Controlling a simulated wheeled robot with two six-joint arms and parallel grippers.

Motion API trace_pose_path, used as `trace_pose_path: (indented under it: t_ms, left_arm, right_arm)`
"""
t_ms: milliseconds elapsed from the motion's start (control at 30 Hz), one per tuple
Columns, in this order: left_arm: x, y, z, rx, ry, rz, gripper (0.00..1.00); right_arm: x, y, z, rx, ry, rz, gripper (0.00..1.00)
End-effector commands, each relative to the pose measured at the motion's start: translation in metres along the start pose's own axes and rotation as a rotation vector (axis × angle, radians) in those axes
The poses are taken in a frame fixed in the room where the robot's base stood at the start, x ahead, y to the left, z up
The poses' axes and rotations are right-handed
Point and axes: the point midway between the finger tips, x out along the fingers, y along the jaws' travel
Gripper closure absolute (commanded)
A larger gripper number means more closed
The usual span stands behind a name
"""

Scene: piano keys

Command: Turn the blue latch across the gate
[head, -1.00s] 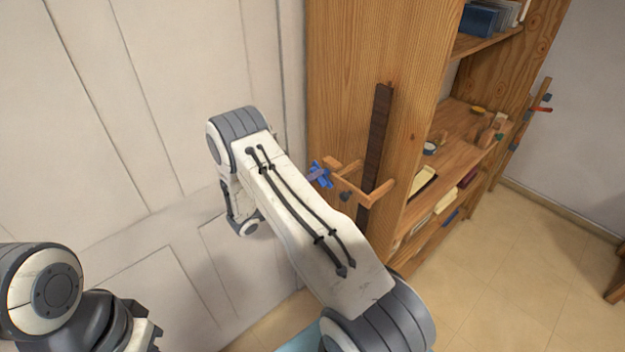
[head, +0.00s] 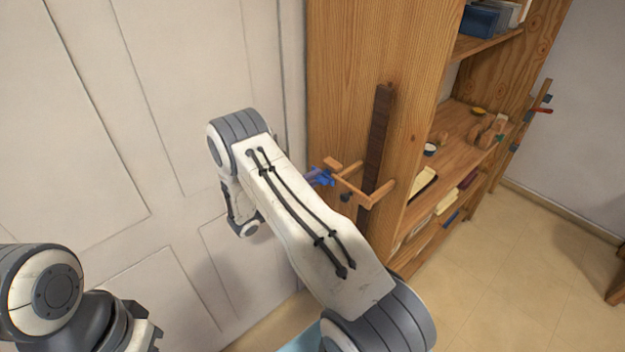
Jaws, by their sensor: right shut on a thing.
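The blue latch (head: 322,177) sits at the left end of a small wooden gate-like frame (head: 352,188) on the side of the wooden cabinet. My right arm reaches up from the bottom and bends back down, covering much of the space left of the latch. Only a small greyish part of my right gripper (head: 311,178) shows past the arm, at the latch; it is shut on the latch. The rest of that gripper and part of the latch are hidden. My left arm shows at the lower left; its gripper is not visible.
A dark vertical strip (head: 379,140) runs up the cabinet side (head: 345,70) behind the frame. Shelves (head: 465,130) with several small items open on the right. A pale panelled door (head: 110,120) stands on the left.

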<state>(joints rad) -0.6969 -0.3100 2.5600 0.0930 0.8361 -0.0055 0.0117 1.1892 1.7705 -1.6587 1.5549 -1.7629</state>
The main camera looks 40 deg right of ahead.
Motion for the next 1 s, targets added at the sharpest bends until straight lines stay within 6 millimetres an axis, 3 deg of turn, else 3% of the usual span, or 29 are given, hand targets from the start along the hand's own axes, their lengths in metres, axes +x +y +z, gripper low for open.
trace_pose_path:
  t_ms: [367, 400, 433, 767, 1000]
  left_arm:
    - [0.000, 0.000, 0.000, 0.000, 0.000, 0.000, 1.00]
    - [0.000, 0.000, 0.000, 0.000, 0.000, 0.000, 1.00]
    - [0.000, 0.000, 0.000, 0.000, 0.000, 0.000, 1.00]
    - [0.001, 0.000, 0.000, 0.000, 0.000, 0.000, 1.00]
    - [0.020, -0.001, 0.001, -0.003, 0.000, 0.000, 1.00]
  right_arm:
    - [-0.001, 0.000, 0.002, -0.006, -0.006, 0.000, 1.00]
    - [-0.001, 0.000, 0.002, -0.006, -0.006, 0.000, 0.59]
    - [-0.001, 0.000, 0.001, -0.006, -0.005, 0.000, 0.54]
    - [-0.001, 0.001, 0.000, -0.004, -0.002, 0.000, 0.54]
    - [-0.035, 0.004, 0.002, -0.002, -0.007, 0.001, 0.54]
